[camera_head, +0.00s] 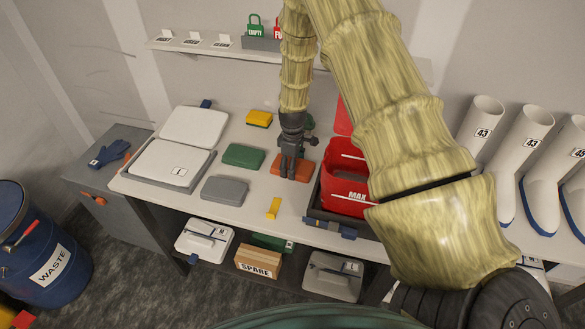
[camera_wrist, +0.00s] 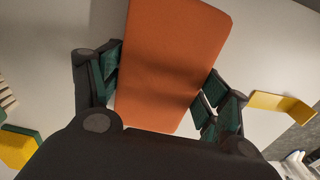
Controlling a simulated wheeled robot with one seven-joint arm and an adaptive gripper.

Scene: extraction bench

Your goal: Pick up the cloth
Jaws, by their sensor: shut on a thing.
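The cloth is an orange folded rectangular pad (camera_head: 304,172) on the white bench, left of the red bin. It also fills the middle of the wrist view (camera_wrist: 172,65). My gripper (camera_head: 289,177) points down over it and hides its middle in the head view. In the wrist view, the dark fingers with green pads (camera_wrist: 163,88) stand at its left and right sides, shut on it. I cannot tell whether the cloth touches the bench.
A green pad (camera_head: 243,155), a grey pad (camera_head: 225,190), a yellow sponge (camera_head: 259,118) and a yellow bent piece (camera_head: 273,208) lie nearby. The red bin (camera_head: 345,165) stands close on the right. An open white case (camera_head: 170,165) is at left. White boots (camera_head: 520,150) stand at right.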

